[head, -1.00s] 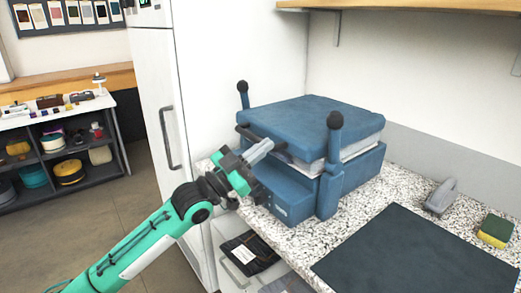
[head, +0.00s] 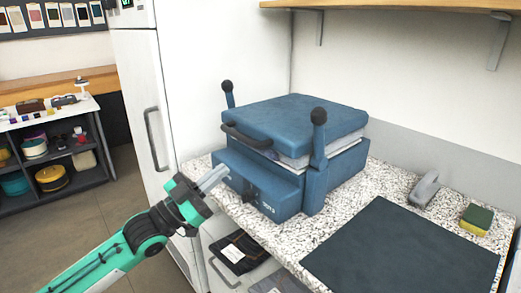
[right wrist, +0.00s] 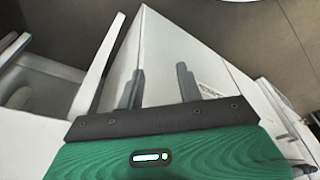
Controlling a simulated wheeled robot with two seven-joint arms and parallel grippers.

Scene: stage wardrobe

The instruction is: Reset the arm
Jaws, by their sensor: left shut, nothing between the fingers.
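My left gripper (head: 220,172) is shut and empty. The press has a thick lid (head: 300,118), a dark front handle (head: 245,136) and two side posts with black knobs. A pale layer shows between lid and base. My right gripper (right wrist: 160,88) shows in the right wrist view with its two fingers apart and nothing between them. Pale cabinet-like surfaces lie beyond it.
The speckled counter (head: 388,180) holds a dark mat (head: 405,255), a grey tool (head: 425,188) and a yellow-green sponge (head: 477,219). A tall white cabinet (head: 195,80) stands behind my left gripper. Folded dark cloth (head: 240,252) sits below the counter. Open floor lies at left.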

